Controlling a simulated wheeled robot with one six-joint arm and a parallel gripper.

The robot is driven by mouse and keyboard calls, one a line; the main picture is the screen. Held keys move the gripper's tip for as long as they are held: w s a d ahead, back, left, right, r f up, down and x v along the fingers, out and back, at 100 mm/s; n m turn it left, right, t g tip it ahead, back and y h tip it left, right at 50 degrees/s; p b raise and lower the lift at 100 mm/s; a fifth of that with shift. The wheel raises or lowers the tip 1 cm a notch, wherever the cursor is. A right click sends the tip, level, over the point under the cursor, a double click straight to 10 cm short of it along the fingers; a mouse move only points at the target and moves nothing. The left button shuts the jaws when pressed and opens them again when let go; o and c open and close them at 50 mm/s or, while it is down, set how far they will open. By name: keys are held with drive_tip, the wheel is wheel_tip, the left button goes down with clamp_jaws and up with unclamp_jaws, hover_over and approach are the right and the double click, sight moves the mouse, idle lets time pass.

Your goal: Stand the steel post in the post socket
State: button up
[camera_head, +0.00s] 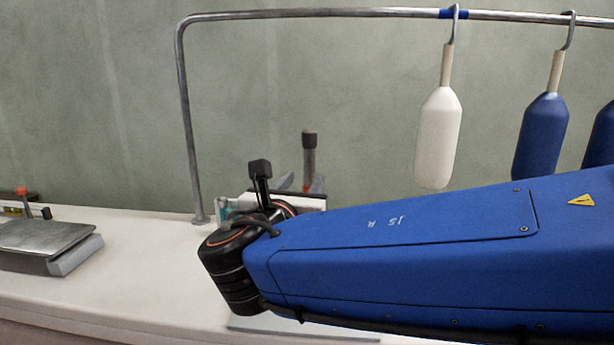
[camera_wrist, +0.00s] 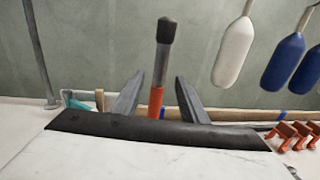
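A steel post (camera_wrist: 162,63) with a dark cap and an orange lower part stands upright in the wrist view. It also shows behind my wrist in the head view (camera_head: 309,160). My gripper (camera_wrist: 160,82) is open, with one grey finger on each side of the post. Gaps show between the fingers and the post, so it is not gripped. The post's lower end is hidden behind the dark edge of my gripper. I cannot make out the post socket in either view.
A tubular rail (camera_head: 186,110) rises from the white counter (camera_head: 140,260). A white fender (camera_head: 439,135) and blue fenders (camera_head: 541,135) hang from it. A grey metal block (camera_head: 45,240) sits at left. Orange clamps (camera_wrist: 290,132) lie at right. The counter between block and wrist is clear.

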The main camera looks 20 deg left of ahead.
drive_tip(key=s+d, duration=0.1)
drive_tip(key=s, duration=1)
drive_tip(key=w+d+f+m+g+h, duration=0.25)
drive_tip(key=w+d+f+m, duration=0.2)
drive_tip(key=d, duration=0.55)
drive_tip(key=w+d+f+m+g+h, duration=0.25)
drive_tip(key=d+f+m, duration=0.2)
drive_tip(key=d, duration=0.65)
drive_tip(key=w+d+f+m+g+h, duration=0.25)
drive_tip(key=w+d+f+m, duration=0.2)
drive_tip(key=d, duration=0.55)
drive_tip(key=s+d+f+m+g+y, duration=0.2)
drive_tip(key=s+d+f+m, duration=0.4)
drive_tip(key=m, duration=0.6)
drive_tip(key=s+d+f+m+g+y, duration=0.3)
drive_tip(key=s+d+f+m, duration=0.3)
drive_tip(key=s+d+m, duration=0.3)
drive_tip(key=d+m, duration=0.2)
drive_tip(key=shift+s+d+f+m+g+y, duration=0.2)
drive_tip(key=shift+s+f+m+g+y, duration=0.1)
drive_tip(key=shift+f+m+g+y, duration=0.05)
